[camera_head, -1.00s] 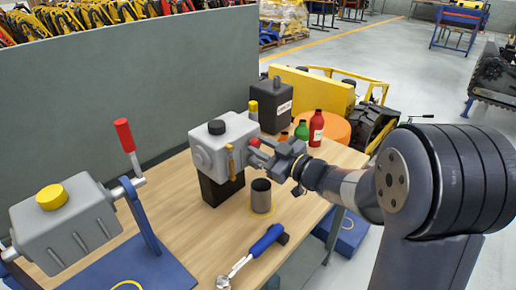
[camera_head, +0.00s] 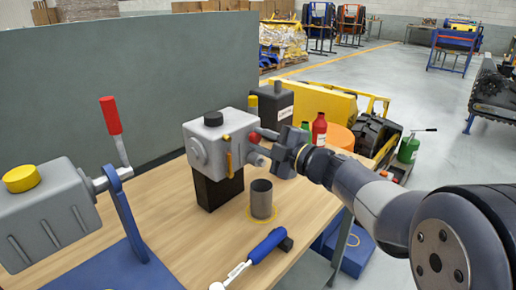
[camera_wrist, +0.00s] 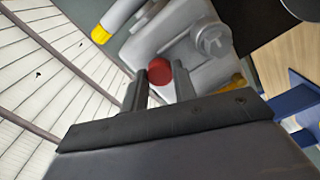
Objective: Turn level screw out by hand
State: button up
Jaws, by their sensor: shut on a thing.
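A grey gearbox housing (camera_head: 205,150) with a black cap (camera_head: 213,118) on top stands on a black block (camera_head: 217,190) on the wooden bench. My gripper (camera_head: 271,153) is at the right face of the housing. In the wrist view, the level screw appears as a round red head (camera_wrist: 159,71) between the fingertips of my gripper (camera_wrist: 161,82), which is shut on it. The screw is at the housing; its thread is hidden, so I cannot tell how far it is in. An orange strip (camera_head: 229,160) is on the housing, and a grey bolt (camera_wrist: 213,40) is beside the screw.
A metal cup (camera_head: 261,199) stands within a yellow ring below my gripper. A blue-handled wrench (camera_head: 266,246) lies at the front. A second grey unit (camera_head: 45,220) with a red-handled lever stands left.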

jog(key=shift+f+n+b, duration=0.25)
jog(key=shift+n+b, duration=0.55)
jog(key=shift+b, duration=0.4)
jog(key=n+b, duration=0.4)
jog(key=n, duration=0.1)
jog(key=shift+b, duration=0.4)
jog(key=shift+r+n+b, duration=0.1)
jog(key=shift+n+b, duration=0.7)
jog(key=shift+n, duration=0.3)
jog(key=shift+r+n, duration=0.25)
jog(key=shift+n, duration=0.25)
jog(key=o, duration=0.8)
